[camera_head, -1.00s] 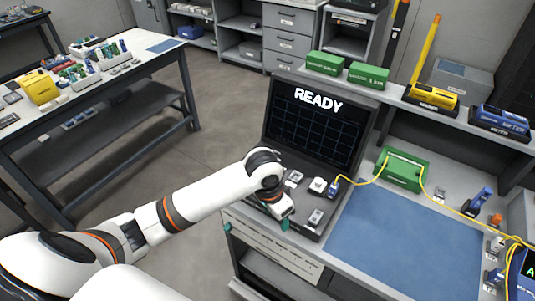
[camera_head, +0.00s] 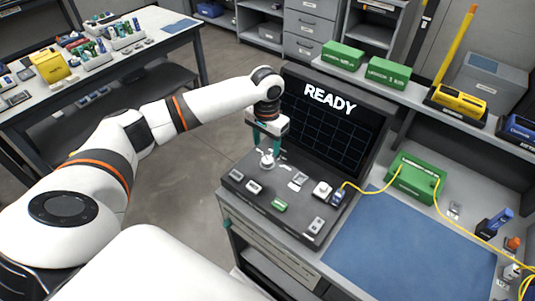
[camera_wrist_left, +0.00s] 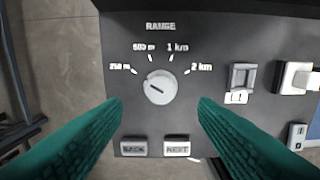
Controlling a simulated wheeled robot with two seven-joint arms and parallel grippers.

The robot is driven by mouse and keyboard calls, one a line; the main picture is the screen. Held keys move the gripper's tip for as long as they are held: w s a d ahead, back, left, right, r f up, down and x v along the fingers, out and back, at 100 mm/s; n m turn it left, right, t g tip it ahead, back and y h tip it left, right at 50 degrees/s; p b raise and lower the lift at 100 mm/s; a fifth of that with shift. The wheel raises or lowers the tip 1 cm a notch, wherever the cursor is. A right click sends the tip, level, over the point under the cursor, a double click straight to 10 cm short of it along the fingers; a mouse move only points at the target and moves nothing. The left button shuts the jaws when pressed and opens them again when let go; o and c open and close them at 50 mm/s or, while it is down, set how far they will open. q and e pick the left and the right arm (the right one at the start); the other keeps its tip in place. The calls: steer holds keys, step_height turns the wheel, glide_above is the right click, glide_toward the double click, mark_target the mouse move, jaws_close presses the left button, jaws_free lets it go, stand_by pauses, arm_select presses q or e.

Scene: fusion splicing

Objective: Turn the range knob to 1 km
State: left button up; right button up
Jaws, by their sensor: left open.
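The range knob (camera_wrist_left: 160,87) is a round white dial on the dark panel of the tester (camera_wrist_left: 230,30). Its dark pointer line slants up-left, toward the 250 m mark (camera_wrist_left: 120,68). The 1 km mark (camera_wrist_left: 177,48) is above and right of the knob. In the head view the knob (camera_head: 267,160) lies below the fingertips of my left gripper (camera_head: 266,148). The left gripper (camera_wrist_left: 160,103) is open, its teal fingers on either side of the knob with gaps to it. My right gripper is not in view.
BACK (camera_wrist_left: 134,147) and NEXT (camera_wrist_left: 176,147) buttons sit below the knob. The tester's screen (camera_head: 330,115) reads READY and stands upright behind. A yellow fibre (camera_head: 365,188) runs from the tester to a green box (camera_head: 415,180). The blue mat (camera_head: 375,245) is clear.

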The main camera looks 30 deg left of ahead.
mark_target(267, 159)
arm_select(q)
step_height(267, 159, down, 6)
steer(key=shift+f, duration=0.1)
steer(key=shift+w, duration=0.1)
steer(key=shift+c, duration=0.3)
steer(key=shift+p, duration=0.3)
steer(key=c, duration=0.9)
